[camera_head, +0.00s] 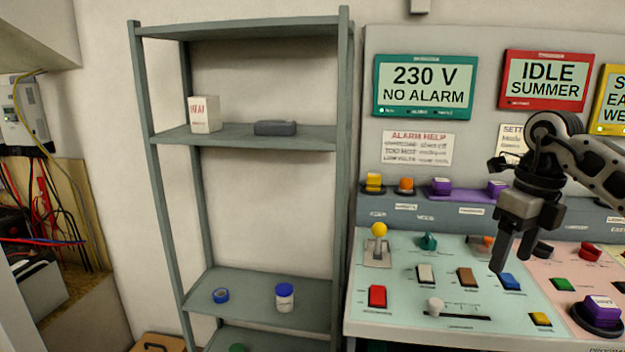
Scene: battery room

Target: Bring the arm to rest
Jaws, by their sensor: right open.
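My right arm (590,165) comes in from the right edge over the control desk. My right gripper (509,258) points down, open and empty, with its fingers above the desk's sloped panel near a blue button (510,282). I cannot tell from this view how high the fingertips are above the panel. My left gripper is out of view.
The control desk (400,334) carries several coloured buttons, a yellow-knobbed lever (379,231) and a slider (436,306). Screens, one reading 230 V NO ALARM (425,87), hang behind. A grey shelf (255,318) stands left, holding a white box (204,114) and a jar (285,298).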

